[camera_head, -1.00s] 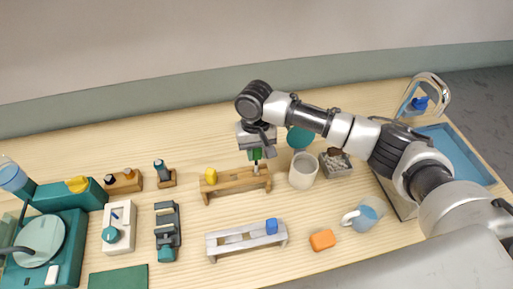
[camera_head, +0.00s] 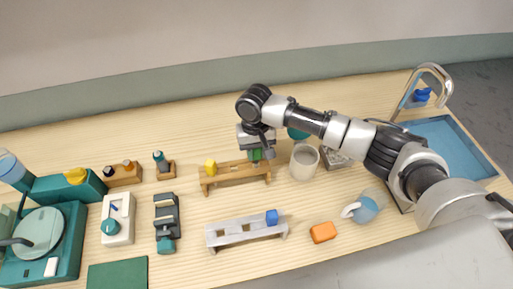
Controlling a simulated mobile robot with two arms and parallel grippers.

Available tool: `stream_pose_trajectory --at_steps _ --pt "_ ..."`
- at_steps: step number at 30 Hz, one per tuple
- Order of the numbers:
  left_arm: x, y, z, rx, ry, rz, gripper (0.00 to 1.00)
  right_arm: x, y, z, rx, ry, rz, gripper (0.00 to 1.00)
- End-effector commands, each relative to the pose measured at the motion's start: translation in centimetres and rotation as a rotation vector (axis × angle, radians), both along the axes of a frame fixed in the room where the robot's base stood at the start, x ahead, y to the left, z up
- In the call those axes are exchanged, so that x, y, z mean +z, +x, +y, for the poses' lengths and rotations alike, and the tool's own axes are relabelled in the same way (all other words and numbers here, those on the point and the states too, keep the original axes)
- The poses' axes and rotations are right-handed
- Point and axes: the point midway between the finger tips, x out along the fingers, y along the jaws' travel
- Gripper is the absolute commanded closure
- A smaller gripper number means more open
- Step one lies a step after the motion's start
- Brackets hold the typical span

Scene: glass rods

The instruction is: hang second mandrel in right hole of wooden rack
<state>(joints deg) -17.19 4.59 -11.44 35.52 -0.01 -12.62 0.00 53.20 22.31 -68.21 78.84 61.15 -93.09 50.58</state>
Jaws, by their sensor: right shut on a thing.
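The wooden rack (camera_head: 232,176) stands near the middle of the table. A yellow-handled mandrel (camera_head: 210,167) sits at its left end. My right gripper (camera_head: 257,151) is at the rack's right end, shut on the green-handled mandrel (camera_head: 256,155). The green handle is just above the rack's top bar, and its rod does not show clearly. I cannot tell whether the handle rests on the wood. My left gripper is not in view.
A white cup (camera_head: 304,161) stands close to the right of the rack. In front is a grey rack (camera_head: 230,231) with a blue-handled piece (camera_head: 271,217). An orange block (camera_head: 323,232) and a jug (camera_head: 362,210) are at the right front.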

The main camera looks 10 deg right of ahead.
Motion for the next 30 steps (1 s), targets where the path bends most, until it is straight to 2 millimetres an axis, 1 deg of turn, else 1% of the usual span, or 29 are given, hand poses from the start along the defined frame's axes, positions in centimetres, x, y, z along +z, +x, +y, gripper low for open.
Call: stream_pose_trajectory --at_steps 21,30 --pt "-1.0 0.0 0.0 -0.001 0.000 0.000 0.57 -3.0 0.0 0.0 -0.001 0.001 0.000 0.95" --pt "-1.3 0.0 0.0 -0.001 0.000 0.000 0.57 -3.9 0.0 0.0 0.000 0.001 0.000 0.95"
